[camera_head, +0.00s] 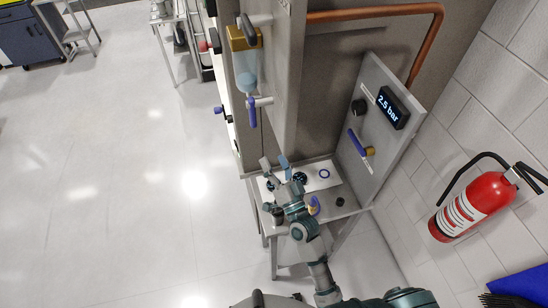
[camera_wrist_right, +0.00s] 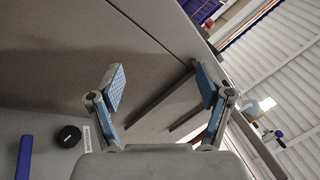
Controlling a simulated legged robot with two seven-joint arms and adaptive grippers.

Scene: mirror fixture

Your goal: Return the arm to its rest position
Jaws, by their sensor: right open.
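My right arm reaches up from the bottom of the head view. Its gripper (camera_head: 275,163) is open, with two separate fingers and nothing between them, over the small table (camera_head: 345,211) by the grey cabinet. In the right wrist view the two blue-padded fingers (camera_wrist_right: 163,86) stand wide apart, with a bare brown-grey surface behind them. My left gripper is not in view.
A grey panel (camera_head: 380,125) with a "2.5 bar" display (camera_head: 393,107), black knob and blue lever (camera_head: 357,142) stands right of the gripper. A brass-and-blue fitting (camera_head: 244,62) is on the cabinet. A red extinguisher (camera_head: 473,206) hangs on the right wall.

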